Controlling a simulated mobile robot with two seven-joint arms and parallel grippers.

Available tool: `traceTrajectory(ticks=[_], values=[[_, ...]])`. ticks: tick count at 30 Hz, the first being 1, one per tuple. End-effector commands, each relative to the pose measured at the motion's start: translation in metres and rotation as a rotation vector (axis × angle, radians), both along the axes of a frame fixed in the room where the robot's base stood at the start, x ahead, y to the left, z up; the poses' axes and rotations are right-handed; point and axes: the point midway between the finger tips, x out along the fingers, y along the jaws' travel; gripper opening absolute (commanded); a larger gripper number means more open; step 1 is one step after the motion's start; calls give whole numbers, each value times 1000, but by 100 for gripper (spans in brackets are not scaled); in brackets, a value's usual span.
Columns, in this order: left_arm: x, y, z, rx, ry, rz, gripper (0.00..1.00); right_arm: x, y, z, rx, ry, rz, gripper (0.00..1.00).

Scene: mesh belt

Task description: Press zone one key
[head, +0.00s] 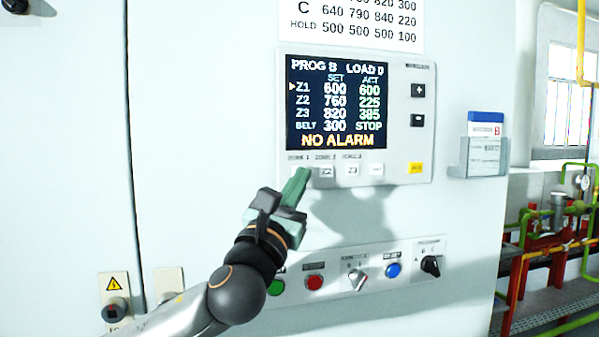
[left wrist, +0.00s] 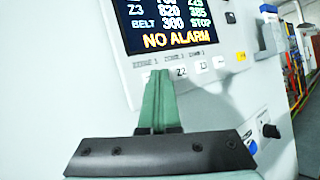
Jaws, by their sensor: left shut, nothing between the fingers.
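The control panel (head: 408,120) on the pale cabinet has a dark screen (head: 336,102) with an arrow beside Z1, set 600 and actual 600. Below it is a row of keys: Z2 (head: 326,171), Z3 (head: 351,170) and a further pale one. The zone one key's place, under the leftmost label, is covered by my left gripper (head: 299,172). Its green fingers are shut and empty, with the tips at that key. In the left wrist view the shut fingertips (left wrist: 160,73) lie just left of the Z2 key (left wrist: 181,72). I cannot tell whether they touch.
A yellow key (head: 416,168) and plus (head: 418,90) and minus (head: 417,120) keys are on the panel's right side. Below are a green button (head: 276,287), red button (head: 314,283), selector switch (head: 357,280), blue button (head: 393,270) and black knob (head: 430,265). A card holder (head: 480,157) is at right.

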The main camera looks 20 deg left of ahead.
Motion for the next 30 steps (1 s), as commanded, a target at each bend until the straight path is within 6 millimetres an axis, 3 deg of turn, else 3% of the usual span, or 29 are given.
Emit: traceTrajectory(ticks=[18, 30], values=[[-13, -9, 0, 1, 0, -2, 0, 0, 0, 5, 0, 0, 0, 45], [-44, -31, 0, 1, 1, -3, 0, 0, 0, 14, 0, 0, 0, 45]])
